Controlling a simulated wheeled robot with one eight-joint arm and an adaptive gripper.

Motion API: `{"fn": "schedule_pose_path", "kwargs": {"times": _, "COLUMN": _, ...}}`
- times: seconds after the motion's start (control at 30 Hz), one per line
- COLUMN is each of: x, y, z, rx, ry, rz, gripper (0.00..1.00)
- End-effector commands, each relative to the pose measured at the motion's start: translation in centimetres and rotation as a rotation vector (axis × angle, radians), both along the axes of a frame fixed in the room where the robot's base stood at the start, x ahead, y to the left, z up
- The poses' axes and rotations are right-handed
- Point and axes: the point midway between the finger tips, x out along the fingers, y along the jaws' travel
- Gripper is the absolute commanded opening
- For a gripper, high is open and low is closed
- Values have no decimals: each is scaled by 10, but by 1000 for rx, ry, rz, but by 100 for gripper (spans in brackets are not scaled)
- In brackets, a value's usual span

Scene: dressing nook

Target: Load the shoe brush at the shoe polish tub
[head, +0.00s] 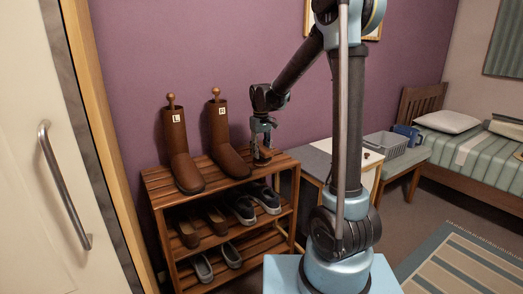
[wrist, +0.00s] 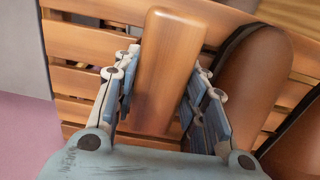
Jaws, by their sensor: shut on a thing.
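My gripper (head: 261,146) is low over the right end of the rack's top shelf, beside the boots. In the wrist view my gripper (wrist: 165,75) has its fingers on both sides of a smooth wooden block, the shoe brush (wrist: 168,65), and is shut on it. Its bristles are hidden, and I cannot tell whether it touches the shelf. I cannot make out the shoe polish tub for certain; a small dark item (head: 367,154) on the side table is too small to identify.
Two brown boots, marked L (head: 178,150) and R (head: 223,140), stand on the slatted wooden rack (head: 160,184) close left of my gripper. Several shoes fill the lower shelves. A side table (head: 318,160), a grey basket (head: 384,145) and a bed (head: 460,150) are to the right.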

Motion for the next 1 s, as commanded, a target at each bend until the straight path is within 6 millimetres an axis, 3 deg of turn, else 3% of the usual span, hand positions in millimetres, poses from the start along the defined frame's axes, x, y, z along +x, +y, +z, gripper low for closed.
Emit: {"fn": "schedule_pose_path", "kwargs": {"times": 1.0, "x": 0, "y": 2, "z": -6, "rx": 0, "ry": 0, "rz": 2, "gripper": 20}}
